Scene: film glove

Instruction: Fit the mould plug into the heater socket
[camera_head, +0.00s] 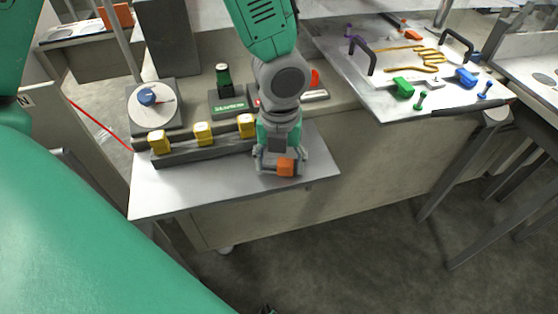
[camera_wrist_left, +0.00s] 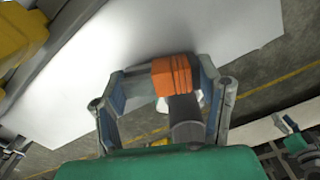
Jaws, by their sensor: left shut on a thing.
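My left gripper (camera_head: 279,163) is shut on an orange block, which looks like the mould plug (camera_head: 286,167), above the front part of a light grey shelf. In the left wrist view the ribbed orange plug (camera_wrist_left: 172,75) is between the fingers of the left gripper (camera_wrist_left: 165,85), with a dark grey part below it. I cannot tell for sure which thing is the heater socket. A dark block with a green label (camera_head: 234,105) stands behind, left of the gripper, with a dark green upright piece on it. My right gripper is not in view.
Several yellow-topped pieces (camera_head: 204,134) stand along a dark rail (camera_head: 200,151) left of the gripper. A box with a blue knob (camera_head: 147,97) stands behind them. The shelf's front (camera_head: 200,190) is bare. A tray with colourful tools (camera_head: 420,95) is at the right.

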